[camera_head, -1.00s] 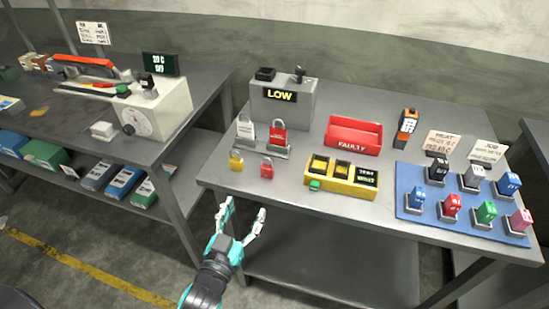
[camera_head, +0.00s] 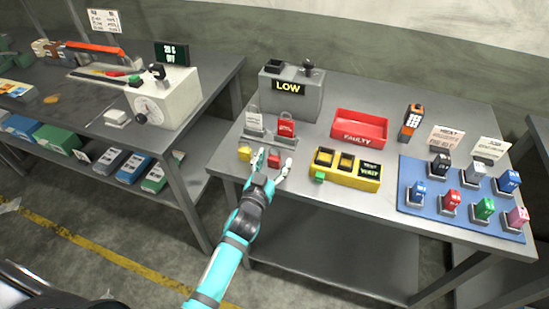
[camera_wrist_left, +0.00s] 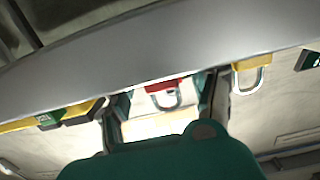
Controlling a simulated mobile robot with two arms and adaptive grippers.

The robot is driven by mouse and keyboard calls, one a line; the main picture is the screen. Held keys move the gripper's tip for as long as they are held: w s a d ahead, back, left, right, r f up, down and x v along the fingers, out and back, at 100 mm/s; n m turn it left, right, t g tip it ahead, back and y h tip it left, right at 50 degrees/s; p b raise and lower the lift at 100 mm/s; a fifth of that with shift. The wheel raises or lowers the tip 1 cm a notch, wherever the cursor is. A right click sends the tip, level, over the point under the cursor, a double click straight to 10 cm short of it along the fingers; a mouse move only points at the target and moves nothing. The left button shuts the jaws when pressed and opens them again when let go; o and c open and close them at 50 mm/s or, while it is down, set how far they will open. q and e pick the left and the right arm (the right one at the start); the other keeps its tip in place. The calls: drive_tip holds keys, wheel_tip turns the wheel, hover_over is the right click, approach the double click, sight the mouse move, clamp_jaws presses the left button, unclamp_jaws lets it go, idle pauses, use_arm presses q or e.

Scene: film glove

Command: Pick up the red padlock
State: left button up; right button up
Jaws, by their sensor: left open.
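The small red padlock (camera_head: 274,160) is on the grey table near its front edge. In the left wrist view the red padlock (camera_wrist_left: 160,87) appears between the two fingers with its shackle showing. My left gripper (camera_head: 271,165) is open, its fingers on either side of the padlock; I cannot tell whether either finger touches it. In the left wrist view, the gripper (camera_wrist_left: 165,105) also shows spread fingers. My right gripper is in neither view.
A yellow padlock (camera_head: 244,154) sits just left of the gripper, also in the left wrist view (camera_wrist_left: 251,66). A stand with red (camera_head: 286,127) and pale padlocks is behind. A yellow box (camera_head: 345,181) stands right, a red FAULTY tray (camera_head: 360,128) behind it.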

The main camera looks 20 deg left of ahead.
use_arm(q)
drive_tip(key=shift+w, duration=0.6)
drive_tip(key=shift+s, duration=0.1)
clamp_jaws()
drive_tip(key=shift+r, duration=0.15)
